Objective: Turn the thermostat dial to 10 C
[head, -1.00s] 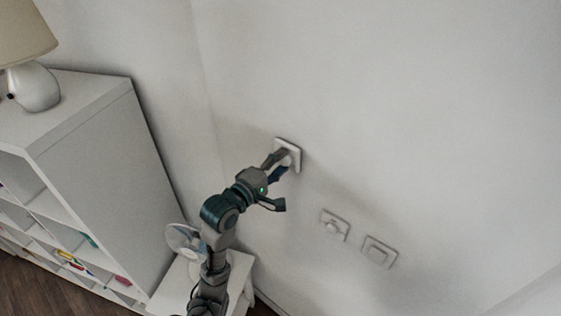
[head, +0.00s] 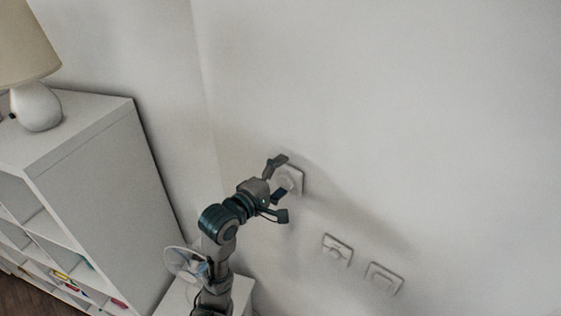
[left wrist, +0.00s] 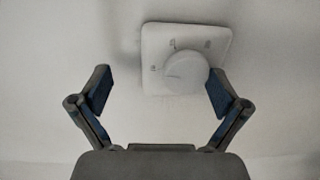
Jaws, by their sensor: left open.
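The thermostat is a white square plate with a round white dial. In the head view the thermostat plate (head: 297,180) is on the wall, partly behind my left gripper (head: 278,180). In the left wrist view the dial (left wrist: 187,74) shows whole, with a faint line on its face and small marks on the plate around it, too blurred to read. My left gripper (left wrist: 161,92) is open, its fingers spread wide. The dial lies between the finger lines, close to the right finger and far from the left one. I cannot tell whether a finger touches it. My right gripper is not in view.
Two white wall fittings (head: 337,250) (head: 383,279) sit lower right of the thermostat. A white shelf unit (head: 100,165) with a lamp (head: 37,106) stands at left. A small fan (head: 180,262) is beside my left arm. The wall above is clear.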

